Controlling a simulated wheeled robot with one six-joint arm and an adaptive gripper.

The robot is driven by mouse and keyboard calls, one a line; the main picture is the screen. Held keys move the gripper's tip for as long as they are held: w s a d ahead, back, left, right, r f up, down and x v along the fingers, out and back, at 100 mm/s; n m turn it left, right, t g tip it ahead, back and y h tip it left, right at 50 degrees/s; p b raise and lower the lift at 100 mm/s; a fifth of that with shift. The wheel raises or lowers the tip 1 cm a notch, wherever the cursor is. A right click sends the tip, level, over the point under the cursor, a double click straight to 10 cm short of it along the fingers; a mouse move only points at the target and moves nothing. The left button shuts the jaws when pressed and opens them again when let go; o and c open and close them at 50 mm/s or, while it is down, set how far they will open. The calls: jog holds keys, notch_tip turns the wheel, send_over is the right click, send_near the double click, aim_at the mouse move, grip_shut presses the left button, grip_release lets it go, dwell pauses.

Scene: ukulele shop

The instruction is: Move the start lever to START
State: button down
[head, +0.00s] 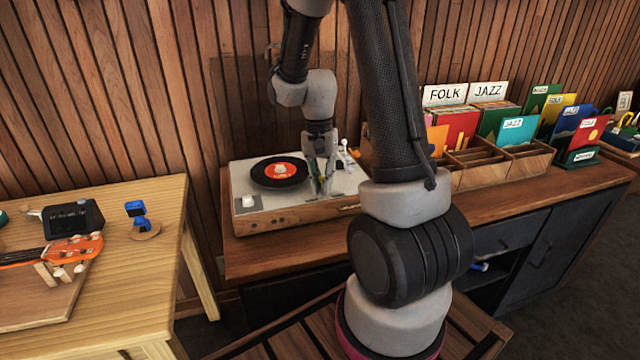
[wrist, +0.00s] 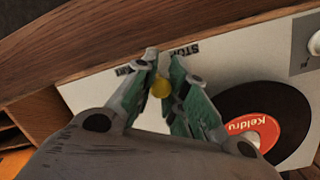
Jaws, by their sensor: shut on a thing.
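A record player (head: 270,218) with a pale top and wooden sides stands on the counter, holding a black record with a red-orange label (head: 281,171). My gripper (head: 322,186) points down over the right front part of its top. In the wrist view my gripper (wrist: 160,90) is shut on the lever's small yellow knob (wrist: 160,87), which sits between the green-padded fingers. A STOP label (wrist: 184,50) lies close beside the knob. Another label (wrist: 128,69) is partly hidden by a finger. The lever's stem is hidden, and I cannot tell its exact setting.
The tonearm (head: 347,157) stands right of my gripper, close to it. A white knob (head: 248,201) is at the player's front left. Wooden record bins (head: 482,165) with FOLK and JAZZ cards stand to the right. A workbench (head: 110,270) with a ukulele is at left.

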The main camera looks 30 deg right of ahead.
jog(key=shift+s+d+t+y, duration=0.1)
jog(key=shift+d+t+y, duration=0.15)
jog(key=shift+y, duration=0.4)
jog(key=shift+d+t+y, duration=0.2)
jog(key=shift+t+y, duration=0.05)
jog(key=shift+y, duration=0.4)
